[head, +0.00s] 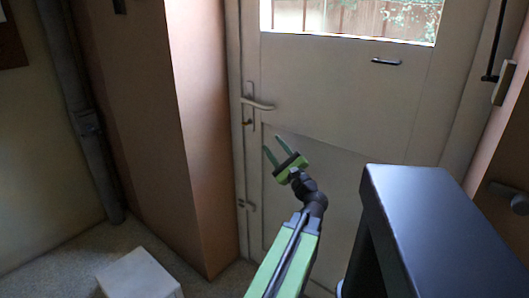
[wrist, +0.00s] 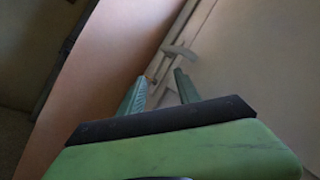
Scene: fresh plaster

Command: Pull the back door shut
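The back door (head: 340,110) is pale, with a window at its top, and stands ahead of me. It looks flush or almost flush with its frame; I cannot tell whether it is fully shut. Its lever handle (head: 258,104) is on the left edge and also shows in the wrist view (wrist: 180,50). My gripper (head: 272,143) is open and empty, in front of the door, a little below and right of the lever in the head view. In the wrist view its fingers (wrist: 161,76) point toward the lever, which lies beyond the tips.
A pinkish wall pillar (head: 205,130) stands just left of the door. A white box (head: 140,275) is on the floor at lower left, and a grey pipe (head: 90,130) runs down the left wall. A small dark pull (head: 386,62) is on the door below the window.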

